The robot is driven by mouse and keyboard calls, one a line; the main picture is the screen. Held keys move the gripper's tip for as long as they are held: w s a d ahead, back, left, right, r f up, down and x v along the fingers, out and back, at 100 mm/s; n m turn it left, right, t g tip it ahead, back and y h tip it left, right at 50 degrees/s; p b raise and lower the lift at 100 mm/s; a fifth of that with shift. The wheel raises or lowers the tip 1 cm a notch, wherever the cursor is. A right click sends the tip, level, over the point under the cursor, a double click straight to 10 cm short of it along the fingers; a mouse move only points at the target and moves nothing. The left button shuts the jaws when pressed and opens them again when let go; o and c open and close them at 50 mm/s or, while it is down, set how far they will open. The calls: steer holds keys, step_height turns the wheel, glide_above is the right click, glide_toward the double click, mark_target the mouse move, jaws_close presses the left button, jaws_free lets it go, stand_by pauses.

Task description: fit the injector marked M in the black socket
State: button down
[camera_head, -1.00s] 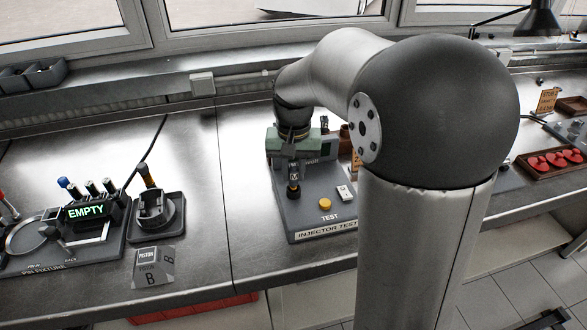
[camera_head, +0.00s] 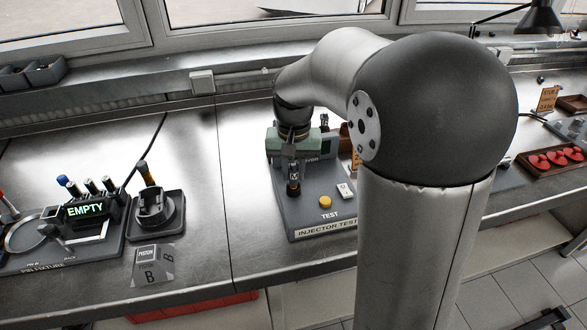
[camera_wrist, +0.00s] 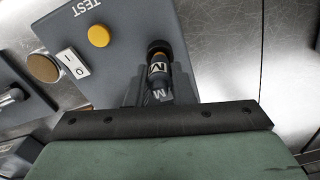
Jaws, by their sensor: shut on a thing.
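My gripper (camera_head: 293,172) points down over the injector test stand (camera_head: 309,218) and is shut on an injector (camera_head: 294,185). A letter M shows between the fingers (camera_wrist: 152,92). The black socket (camera_wrist: 158,47) is a round dark ring at the injector's far end. The injector's tip is hidden there, so I cannot tell how deep it sits.
A yellow TEST button (camera_wrist: 99,35) and a white I/O switch (camera_wrist: 76,64) lie beside the injector on the stand. Left are a pin fixture (camera_head: 62,250) with an EMPTY display and a black piston holder (camera_head: 157,213). Red parts in a tray (camera_head: 548,173) lie far right.

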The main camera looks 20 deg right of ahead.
steer(key=shift+f+b, duration=0.35)
steer(key=shift+f, duration=0.25)
stand_by(0.3)
steer(key=c, duration=1.2)
jaws_free()
steer(key=shift+r, duration=0.2)
steer(key=shift+r+p, duration=2.95)
steer(key=shift+r, duration=0.7)
